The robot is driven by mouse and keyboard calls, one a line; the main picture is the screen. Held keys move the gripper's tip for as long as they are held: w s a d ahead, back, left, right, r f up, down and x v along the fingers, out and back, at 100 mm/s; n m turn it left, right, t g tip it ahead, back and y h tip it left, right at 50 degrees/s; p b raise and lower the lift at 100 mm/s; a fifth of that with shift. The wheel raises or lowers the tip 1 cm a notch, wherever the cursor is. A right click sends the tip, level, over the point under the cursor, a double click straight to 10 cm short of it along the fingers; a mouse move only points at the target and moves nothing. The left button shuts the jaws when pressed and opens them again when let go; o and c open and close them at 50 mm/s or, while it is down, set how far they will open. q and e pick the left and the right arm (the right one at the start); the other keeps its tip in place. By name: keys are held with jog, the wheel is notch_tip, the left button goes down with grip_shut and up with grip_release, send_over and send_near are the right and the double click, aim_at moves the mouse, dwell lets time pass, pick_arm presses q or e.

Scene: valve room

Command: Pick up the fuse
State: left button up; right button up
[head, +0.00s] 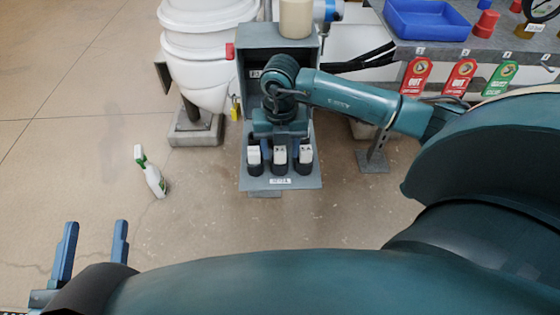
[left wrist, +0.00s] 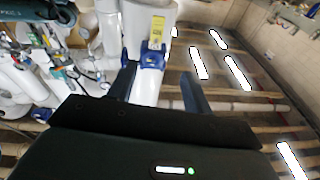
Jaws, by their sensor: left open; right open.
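Three fuses with white tops and dark lower parts stand in a row on the lower ledge of a grey box (head: 312,178) in the head view: a left one (head: 254,160), a middle one (head: 280,160) and a right one (head: 306,158). My right gripper (head: 281,145) points down into the box, just behind the row, with its blue fingers apart. Its wrist hides much of the box's inside. I cannot tell whether it touches a fuse. My left gripper (head: 93,248) is open and empty over the floor at lower left; its fingers also show in the left wrist view (left wrist: 160,90).
At upper right is a bench with a blue tray (head: 425,20) and hanging red and green tags (head: 460,77).

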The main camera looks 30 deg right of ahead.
aim_at(280, 150)
jog(key=shift+f, duration=0.6)
jog(key=shift+r, duration=0.1)
jog(key=c, duration=1.1)
pick_arm(q)
jog(key=shift+d+r, duration=0.1)
jog(key=shift+r, duration=0.1)
pick_arm(e)
jog(key=shift+o, duration=0.2)
notch_tip(280, 150, up, 4)
jog(key=shift+f+p, duration=0.25)
jog(key=shift+p, duration=0.6)
notch_tip(280, 150, up, 6)
jog(key=shift+f+p, duration=0.15)
jog(key=shift+p, duration=0.85)
pick_arm(q)
jog(key=shift+a+m+y, duration=0.3)
jog(key=shift+a+m, duration=0.1)
jog(key=shift+a, duration=0.05)
pick_arm(e)
jog(key=shift+r, duration=0.4)
